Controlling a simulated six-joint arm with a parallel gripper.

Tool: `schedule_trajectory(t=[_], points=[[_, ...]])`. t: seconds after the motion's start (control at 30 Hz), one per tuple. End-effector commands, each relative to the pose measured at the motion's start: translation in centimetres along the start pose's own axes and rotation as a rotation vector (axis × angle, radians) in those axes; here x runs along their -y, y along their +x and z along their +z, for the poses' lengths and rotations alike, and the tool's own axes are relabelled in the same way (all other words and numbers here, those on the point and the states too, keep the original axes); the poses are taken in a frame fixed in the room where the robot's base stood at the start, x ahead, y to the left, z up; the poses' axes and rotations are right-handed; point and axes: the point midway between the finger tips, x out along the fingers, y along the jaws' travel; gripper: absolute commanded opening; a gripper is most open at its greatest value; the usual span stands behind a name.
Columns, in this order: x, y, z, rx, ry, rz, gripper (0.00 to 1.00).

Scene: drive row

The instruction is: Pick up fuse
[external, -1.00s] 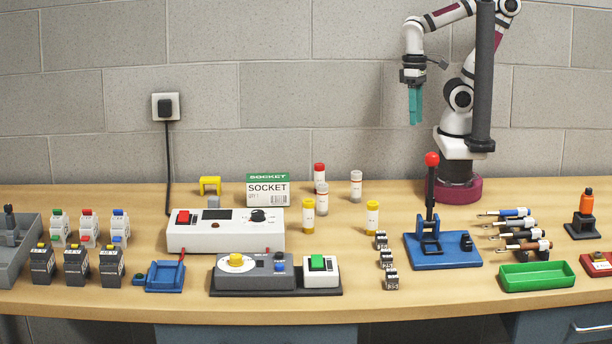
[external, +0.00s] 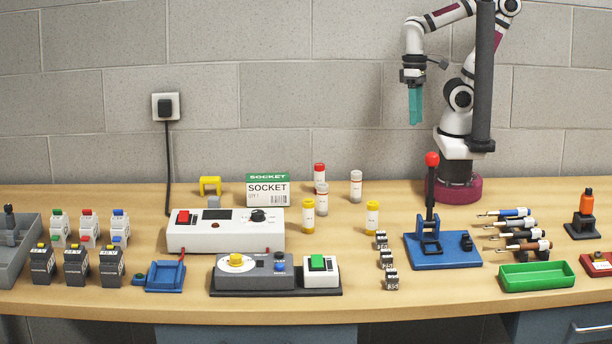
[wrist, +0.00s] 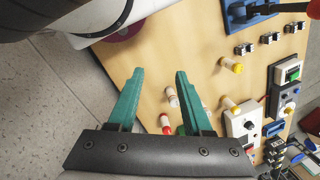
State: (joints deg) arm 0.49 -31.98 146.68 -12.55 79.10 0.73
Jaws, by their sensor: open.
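Several upright cylinders with coloured caps stand mid-table and look like fuses; I cannot tell which one is meant. One is red-capped (external: 319,178), two are pale-capped (external: 321,200) (external: 356,187), and two are yellow-capped (external: 308,216) (external: 372,218). My gripper (external: 416,107) hangs high above the back of the table, to the right of them, with teal fingers pointing down. In the wrist view my gripper (wrist: 158,74) is open and empty. The red-capped cylinder (wrist: 165,122) and a pale cylinder (wrist: 172,97) show between or behind the fingers, well apart from them.
A green-and-white SOCKET box (external: 268,190) stands behind. A white instrument (external: 225,232) and a grey tester (external: 255,272) are left of front. A blue lever press (external: 442,250) stands at right, near small black-and-white blocks (external: 387,260). A green tray (external: 537,277) is front right.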

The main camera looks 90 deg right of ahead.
Motion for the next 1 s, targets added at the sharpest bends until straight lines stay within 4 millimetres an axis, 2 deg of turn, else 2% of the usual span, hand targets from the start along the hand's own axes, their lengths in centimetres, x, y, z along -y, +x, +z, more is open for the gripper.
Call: schedule_trajectory(t=[0.4,0.53,0.8,0.87,0.97,1.0], points=[[0.0,0.0,0.0,0.0,0.0,0.0,0.5],[0.0,0.0,0.0,0.0,0.0,0.0,0.72],[0.1,-0.1,-0.2,0.0,0.008,0.001,0.72],[0.6,-0.5,-1.6,-0.003,0.066,0.011,0.72],[2.4,-1.2,-7.3,-0.026,0.293,0.042,0.72],[3.3,-1.1,-10.3,-0.043,0.407,0.054,0.72]])
